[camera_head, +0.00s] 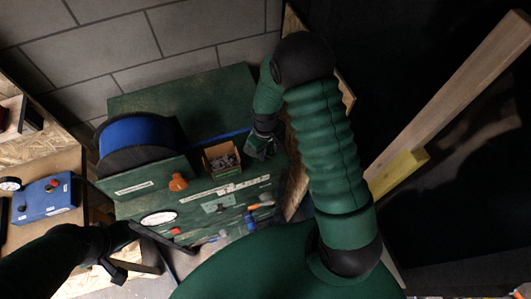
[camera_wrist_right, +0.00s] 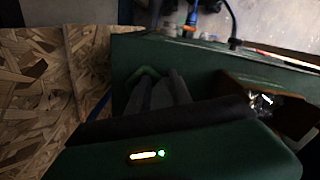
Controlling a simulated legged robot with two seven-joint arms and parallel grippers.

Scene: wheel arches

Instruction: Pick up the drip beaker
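I cannot make out the drip beaker for certain in either view. My right gripper (camera_head: 260,148) reaches down to the right end of the green cabinet top, just right of a small open box. In the right wrist view its dark fingers (camera_wrist_right: 160,95) stand close together over the green surface. A small green angled shape (camera_wrist_right: 148,72) shows just beyond the fingertips; I cannot tell whether they hold it. My left gripper (camera_head: 118,270) is low at the left, in front of the cabinet, dark and partly hidden; its opening is unclear.
The green cabinet (camera_head: 225,95) bears a blue spool (camera_head: 138,132), an orange knob (camera_head: 178,183) and an open box (camera_head: 221,161) of small metal parts. A blue control box (camera_head: 43,198) is at left. A chipboard panel (camera_wrist_right: 35,85) stands beside my right gripper.

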